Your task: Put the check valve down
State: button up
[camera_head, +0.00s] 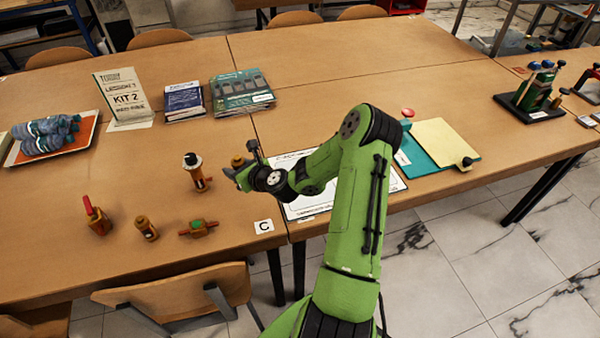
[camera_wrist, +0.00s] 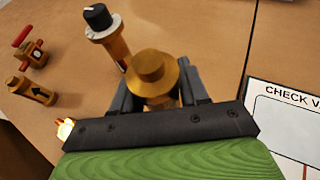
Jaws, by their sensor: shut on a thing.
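A round brass piece with a wide flanged top, the check valve by the task, is held between my fingers in the wrist view (camera_wrist: 152,68). It also shows in the head view (camera_head: 237,161), partly hidden by my gripper (camera_head: 245,173). My gripper is shut on it near the table's seam. The wrist view shows its lower part hidden by the gripper's body. A white sheet (camera_head: 302,208) lies right of my gripper, partly under my arm; its printed heading begins "CHECK V" in the wrist view (camera_wrist: 290,112).
Left of my gripper stand a black-capped brass fitting (camera_head: 196,172), a red-handled valve (camera_head: 97,216), a brass fitting with an arrow (camera_head: 147,229) and a green-topped valve (camera_head: 198,229). A "C" card (camera_head: 264,226) lies near the front edge. Books (camera_head: 242,91) lie behind.

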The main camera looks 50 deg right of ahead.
jog(key=s+d+r+m+h+p, duration=0.1)
jog(key=s+d+r+h, duration=0.1)
jog(key=d, duration=0.8)
jog(key=s+d+r+m+h+p, duration=0.1)
jog(key=s+d+r+m, duration=0.1)
jog(key=d, duration=0.8)
jog(key=shift+g, duration=0.3)
jog(key=f+b, duration=0.1)
jog(key=f, duration=0.4)
jog(key=f+b, duration=0.1)
jog(key=f, duration=0.4)
jog(key=shift+s+d+f+b, duration=0.1)
jog(key=shift+d+f+b, duration=0.1)
jog(key=shift+f+b, duration=0.15)
jog(key=shift+r, duration=0.15)
jog(key=o, duration=1.1)
jog(key=shift+o, duration=0.2)
